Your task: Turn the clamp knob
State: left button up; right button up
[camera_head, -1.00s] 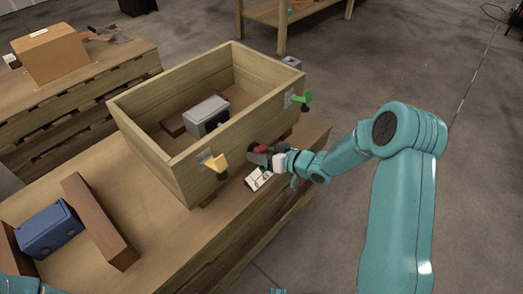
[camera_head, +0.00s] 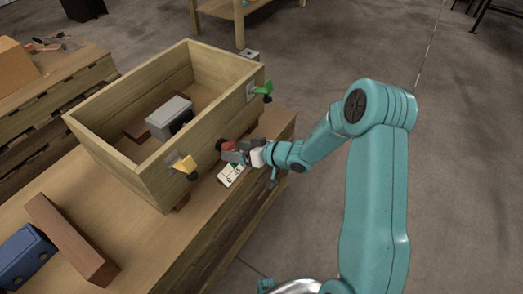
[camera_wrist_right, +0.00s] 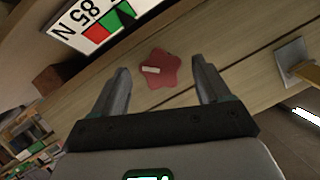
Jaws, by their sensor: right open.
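The clamp knob (camera_wrist_right: 159,68) is a red star-shaped knob with a pale bar mark, on the wooden side of the crate in the right wrist view. It shows as a small red patch in the head view (camera_head: 228,145), partly hidden by my right gripper (camera_head: 239,152). My right gripper is open and empty. In the wrist view its fingertips (camera_wrist_right: 160,68) stand to the left and right of the knob. I cannot tell whether the knob is between them or just beyond, and I see no contact. My left gripper is not in view.
The open wooden crate (camera_head: 117,155) stands on a wooden bench, with a grey box (camera_head: 168,119) inside. A yellow lever (camera_head: 185,165) and a green lever (camera_head: 262,89) stick out from its side. A printed gauge card (camera_head: 231,174) lies beside my right gripper.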

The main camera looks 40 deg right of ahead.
jog(key=p+v, duration=0.2)
jog(key=v, duration=1.1)
jog(key=shift+s, duration=0.2)
jog(key=shift+d, duration=0.15)
dwell(0.6)
jog(key=w+a+f+g+y, duration=0.1)
jog(key=a+f+y, duration=0.1)
jog(key=a, duration=0.6)
jog(key=w+a+f+g+y, duration=0.1)
jog(key=w+a+y, duration=0.1)
jog(key=a, duration=0.7)
jog(key=s+a+f+m+g+h, duration=0.1)
jog(key=s+a+f+g+h, duration=0.2)
jog(key=a+f, duration=0.4)
jog(key=s+f+m+g+h, duration=0.3)
jog(key=s+f+g, duration=0.45)
jog(key=s, duration=0.65)
notch_tip(320, 180, up, 12)
jog(key=d+n+p, duration=0.1)
jog(key=p, duration=1.3)
jog(key=shift+s+t, duration=0.35)
jog(key=shift+s, duration=0.15)
